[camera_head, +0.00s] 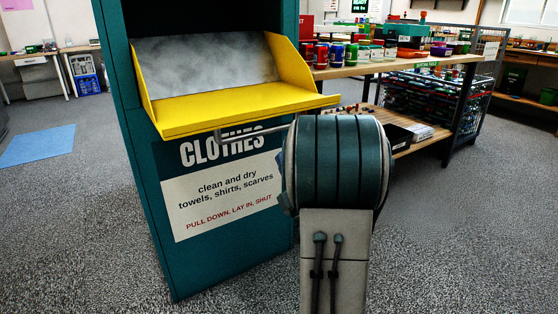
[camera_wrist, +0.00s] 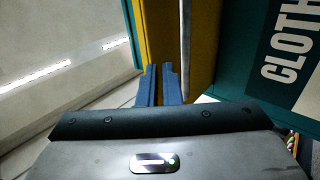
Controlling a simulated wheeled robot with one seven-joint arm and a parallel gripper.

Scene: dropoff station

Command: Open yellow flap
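The yellow flap (camera_head: 240,115) on the green clothes bin (camera_head: 150,200) is tilted down and outward, with its grey inner plate (camera_head: 210,65) facing up. A grey bar handle (camera_head: 250,132) runs below the flap's front edge. In the wrist view the yellow flap (camera_wrist: 205,45) fills the upper middle, and the grey bar (camera_wrist: 186,40) runs along it. My gripper (camera_wrist: 160,68) has its blue fingers nearly together, just left of the bar in that view. I see nothing between them. In the head view my arm hides the gripper.
A white label (camera_head: 225,195) is on the bin's front below the flap. To the right stands a wooden bench (camera_head: 420,64) with coloured cans and trays, a lower shelf and a wire cage (camera_head: 485,70). Grey carpet (camera_head: 90,240) is free to the left.

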